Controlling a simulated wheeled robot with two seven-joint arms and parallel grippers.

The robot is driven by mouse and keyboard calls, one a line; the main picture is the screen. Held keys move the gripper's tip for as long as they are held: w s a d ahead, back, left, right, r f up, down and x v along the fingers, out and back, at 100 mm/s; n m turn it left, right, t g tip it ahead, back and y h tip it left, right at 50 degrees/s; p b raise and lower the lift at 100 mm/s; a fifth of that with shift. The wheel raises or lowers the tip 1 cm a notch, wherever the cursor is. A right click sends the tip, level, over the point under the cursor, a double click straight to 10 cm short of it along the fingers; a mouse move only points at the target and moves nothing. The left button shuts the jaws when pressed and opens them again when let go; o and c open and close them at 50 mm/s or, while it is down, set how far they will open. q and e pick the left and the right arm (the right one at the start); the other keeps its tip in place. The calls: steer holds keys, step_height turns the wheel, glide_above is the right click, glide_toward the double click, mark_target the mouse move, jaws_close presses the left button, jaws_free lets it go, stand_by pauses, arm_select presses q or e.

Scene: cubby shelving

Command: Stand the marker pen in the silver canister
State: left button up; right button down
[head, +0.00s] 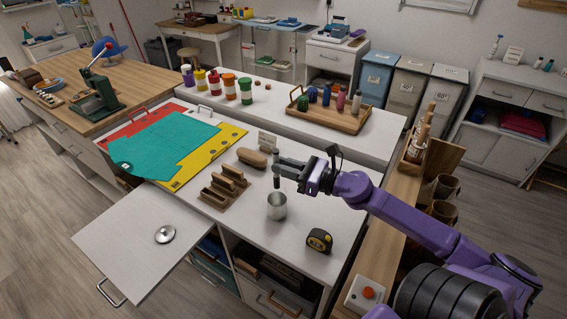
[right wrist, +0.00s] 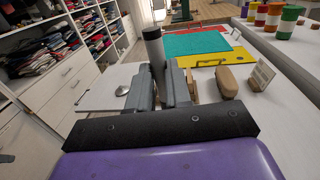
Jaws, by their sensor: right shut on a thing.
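The silver canister (head: 277,208) stands open and upright on the white worktop, just below the pen. The pen's lower end appears above the canister's rim, apart from it. The canister cannot be made out in the wrist view. My left gripper is not in view.
A wooden block organiser (head: 222,190) stands left of the canister, and a yellow-black tape measure (head: 319,240) lies to its right. A wooden brush (head: 252,157) and a small card (head: 267,141) are behind. A metal lid (head: 165,234) lies on the left pull-out board.

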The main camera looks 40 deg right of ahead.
step_height(320, 180, down, 10)
steer(key=b, duration=0.9)
steer(key=shift+b, duration=0.3)
steer(key=shift+w, duration=0.1)
steer(key=c, duration=1)
jaws_free()
